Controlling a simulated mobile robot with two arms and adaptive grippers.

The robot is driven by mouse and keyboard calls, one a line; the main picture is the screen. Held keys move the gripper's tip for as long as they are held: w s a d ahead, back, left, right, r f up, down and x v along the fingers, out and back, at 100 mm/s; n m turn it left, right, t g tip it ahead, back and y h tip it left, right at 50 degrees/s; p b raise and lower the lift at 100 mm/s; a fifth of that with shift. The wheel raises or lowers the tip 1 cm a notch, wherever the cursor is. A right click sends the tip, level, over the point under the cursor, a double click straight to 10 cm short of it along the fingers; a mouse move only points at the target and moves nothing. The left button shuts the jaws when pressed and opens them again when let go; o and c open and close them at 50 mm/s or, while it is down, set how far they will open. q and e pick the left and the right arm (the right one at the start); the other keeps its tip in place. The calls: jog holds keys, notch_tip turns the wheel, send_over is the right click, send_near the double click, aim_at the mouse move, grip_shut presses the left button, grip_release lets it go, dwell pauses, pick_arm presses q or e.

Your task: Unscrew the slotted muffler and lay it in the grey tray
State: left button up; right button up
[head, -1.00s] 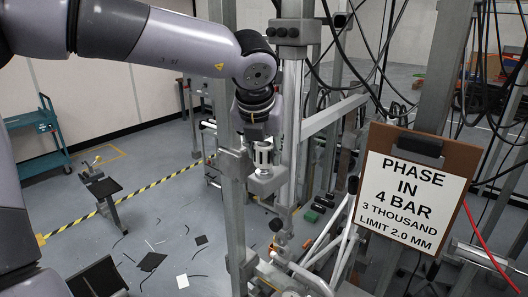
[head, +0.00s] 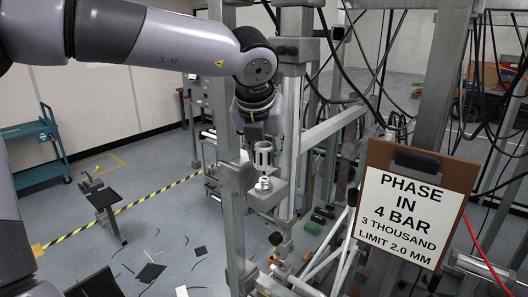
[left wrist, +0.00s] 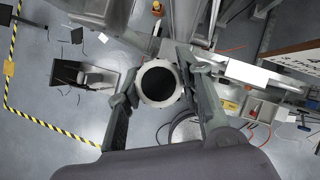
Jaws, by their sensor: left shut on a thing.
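The slotted muffler (head: 263,155) is a pale, cup-like cylinder with slots in its side. My left gripper (head: 259,142) points down and is shut on it. The muffler is upright, just above a small light fitting (head: 263,183) on a grey block (head: 266,197), and a gap shows between them. In the left wrist view the muffler (left wrist: 145,84) shows as a pale ring with a dark middle between the two fingers (left wrist: 158,88). I cannot pick out the grey tray with certainty. My right gripper is not in view.
Metal posts (head: 293,120) and hanging cables stand close on the right of my gripper. A clipboard sign (head: 415,208) is at right. A teal cart (head: 38,145) stands at far left. Black and white scraps lie on the floor beside striped tape (head: 140,210).

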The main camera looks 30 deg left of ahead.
aim_at(264, 145)
pick_arm(q)
jog(key=shift+r+p, duration=0.8)
jog(key=shift+r, duration=1.2)
